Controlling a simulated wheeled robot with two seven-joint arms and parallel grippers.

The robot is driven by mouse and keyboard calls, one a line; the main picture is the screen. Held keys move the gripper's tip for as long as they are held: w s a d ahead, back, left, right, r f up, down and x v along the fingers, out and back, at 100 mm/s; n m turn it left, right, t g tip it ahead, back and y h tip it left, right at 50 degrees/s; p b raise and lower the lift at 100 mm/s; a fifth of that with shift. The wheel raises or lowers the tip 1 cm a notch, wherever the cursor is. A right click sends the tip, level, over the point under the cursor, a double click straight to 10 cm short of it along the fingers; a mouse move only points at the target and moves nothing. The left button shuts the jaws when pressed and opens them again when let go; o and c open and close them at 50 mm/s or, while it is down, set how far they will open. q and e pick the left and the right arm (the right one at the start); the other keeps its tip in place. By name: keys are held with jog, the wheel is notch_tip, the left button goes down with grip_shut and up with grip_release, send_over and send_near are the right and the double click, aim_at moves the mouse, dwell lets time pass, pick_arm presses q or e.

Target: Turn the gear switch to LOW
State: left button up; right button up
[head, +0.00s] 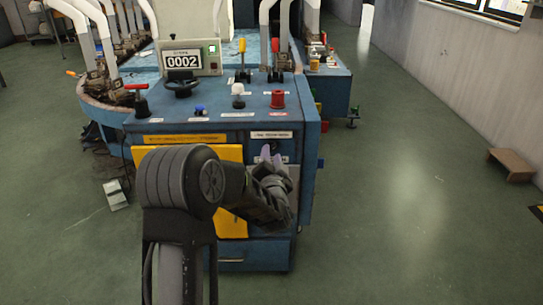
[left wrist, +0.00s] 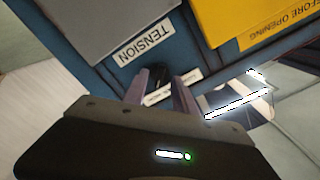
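My left gripper (head: 270,154) is at the front of the blue machine cabinet (head: 303,200), just below a white label on its upper right front. Its two purple fingers stand apart. In the left wrist view, the fingers of the left gripper (left wrist: 161,88) point at a small black knob (left wrist: 157,74), which shows between and beyond the fingertips. I cannot tell whether they touch it. A "TENSION" label (left wrist: 147,43) is beside the knob, and another white label is partly hidden by the fingers. No LOW marking is legible. My right gripper is not in view.
A yellow door (head: 235,224) is left of the gripper. The cabinet top carries a red-capped control (head: 278,99), a white-knobbed control (head: 238,96), a black handwheel (head: 182,87) and a display reading 0002 (head: 185,61). A brown step (head: 512,163) stands by the wall.

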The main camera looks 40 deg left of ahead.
pick_arm(q)
jog(key=shift+x, duration=0.8)
grip_shut()
